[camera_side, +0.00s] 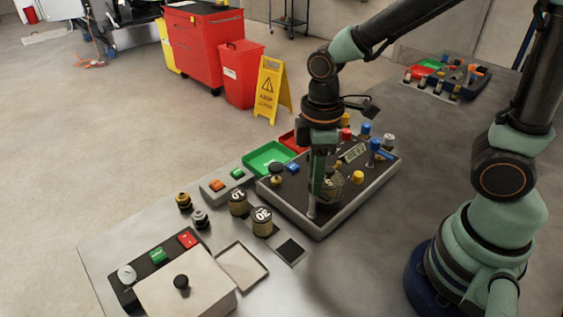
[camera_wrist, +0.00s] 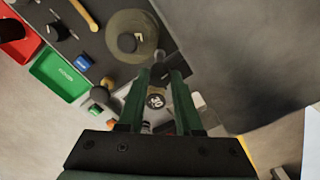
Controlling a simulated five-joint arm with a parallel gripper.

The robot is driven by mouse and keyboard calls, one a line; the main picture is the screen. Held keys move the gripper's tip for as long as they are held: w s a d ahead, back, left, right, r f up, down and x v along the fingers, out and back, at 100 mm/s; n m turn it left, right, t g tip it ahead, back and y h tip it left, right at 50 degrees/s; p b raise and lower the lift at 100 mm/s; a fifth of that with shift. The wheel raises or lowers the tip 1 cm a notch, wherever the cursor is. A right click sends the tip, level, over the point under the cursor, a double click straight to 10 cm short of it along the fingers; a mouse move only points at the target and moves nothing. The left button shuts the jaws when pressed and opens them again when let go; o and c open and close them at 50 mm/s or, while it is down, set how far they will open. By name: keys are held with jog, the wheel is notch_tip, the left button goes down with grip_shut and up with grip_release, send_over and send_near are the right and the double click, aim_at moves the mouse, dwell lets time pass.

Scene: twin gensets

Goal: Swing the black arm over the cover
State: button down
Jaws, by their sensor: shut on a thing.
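My gripper (camera_side: 315,200) points down over the front part of the grey panel box (camera_side: 345,215). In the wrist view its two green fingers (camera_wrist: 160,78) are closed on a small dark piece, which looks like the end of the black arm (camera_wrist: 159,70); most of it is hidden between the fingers. The round, see-through brownish cover (camera_wrist: 132,40) lies just beyond the fingertips, with a dark knob at its middle. In the side view the cover (camera_side: 333,188) is partly hidden behind my fingers. I cannot tell whether the black arm touches the cover.
A green tray (camera_side: 268,158) and a red tray stand behind the box. Blue, red, white and yellow knobs stand on its right side. Two numbered cylinders (camera_side: 262,221), a small button box (camera_side: 225,184) and a lidded grey box (camera_side: 185,284) are to the left. A second panel (camera_side: 447,76) stands farther back.

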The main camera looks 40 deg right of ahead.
jog(key=n, duration=0.8)
jog(key=shift+n, duration=0.4)
jog(key=n, duration=0.4)
jog(key=shift+n, duration=2)
jog(key=c, duration=0.6)
grip_release()
jog(key=shift+r, duration=0.1)
